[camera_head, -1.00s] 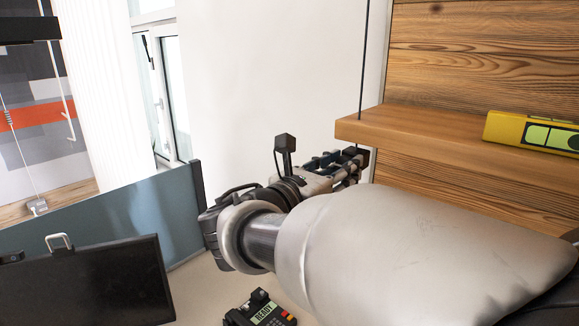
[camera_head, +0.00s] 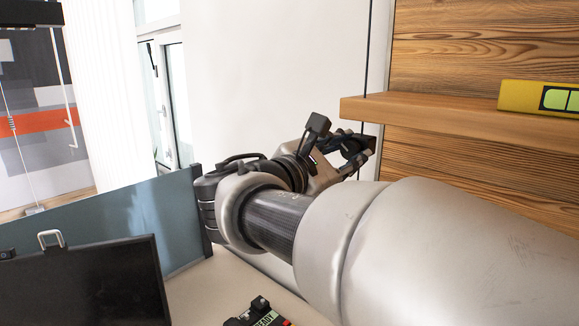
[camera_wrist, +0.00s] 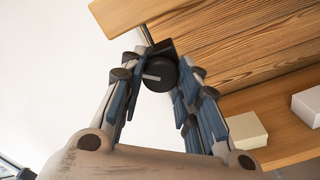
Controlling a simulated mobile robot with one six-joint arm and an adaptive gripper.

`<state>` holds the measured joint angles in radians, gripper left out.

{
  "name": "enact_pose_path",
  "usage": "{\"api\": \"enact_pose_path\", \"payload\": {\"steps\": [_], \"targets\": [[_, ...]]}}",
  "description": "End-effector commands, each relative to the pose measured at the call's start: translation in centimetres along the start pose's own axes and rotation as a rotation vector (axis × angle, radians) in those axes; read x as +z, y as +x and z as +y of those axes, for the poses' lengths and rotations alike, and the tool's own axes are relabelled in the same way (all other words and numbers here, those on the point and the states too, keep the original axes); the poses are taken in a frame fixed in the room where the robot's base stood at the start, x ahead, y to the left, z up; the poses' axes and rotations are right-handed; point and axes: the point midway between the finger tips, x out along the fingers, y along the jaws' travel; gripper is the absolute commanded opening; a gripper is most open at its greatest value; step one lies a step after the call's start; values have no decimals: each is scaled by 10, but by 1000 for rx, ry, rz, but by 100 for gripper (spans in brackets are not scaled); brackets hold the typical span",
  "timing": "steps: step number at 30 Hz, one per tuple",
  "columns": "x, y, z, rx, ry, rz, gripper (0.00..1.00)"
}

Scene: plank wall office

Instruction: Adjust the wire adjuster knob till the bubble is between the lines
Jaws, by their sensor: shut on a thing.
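The wire adjuster knob (camera_wrist: 160,76) is black and round with a pale bar on its face. In the wrist view it sits between the fingertips of my gripper (camera_wrist: 160,68), which is shut on it. In the head view my gripper (camera_head: 356,152) is at the wire just below the left end of the wooden shelf (camera_head: 430,117), and its fingers partly hide the knob. The yellow spirit level (camera_head: 520,96) lies on the shelf at the right edge. Its green vial (camera_head: 563,99) has dark lines, but it is cut off and I cannot tell where the bubble is.
A thin wire (camera_head: 367,50) runs up past the shelf's end. A desk phone (camera_head: 258,315), a dark monitor (camera_head: 85,285) and a blue-grey partition (camera_head: 150,222) are below left. In the wrist view, pale boxes (camera_wrist: 246,131) rest on a lower wooden surface.

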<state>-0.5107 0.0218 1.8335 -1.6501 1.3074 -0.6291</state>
Motion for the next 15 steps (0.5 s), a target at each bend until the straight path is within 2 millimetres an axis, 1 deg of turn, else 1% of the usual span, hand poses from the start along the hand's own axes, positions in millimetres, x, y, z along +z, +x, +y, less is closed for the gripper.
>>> {"api": "enact_pose_path", "payload": {"steps": [1,15], "targets": [[-4,0,-3,0,46,0,6],[-4,0,-2,0,492,0,6]]}}
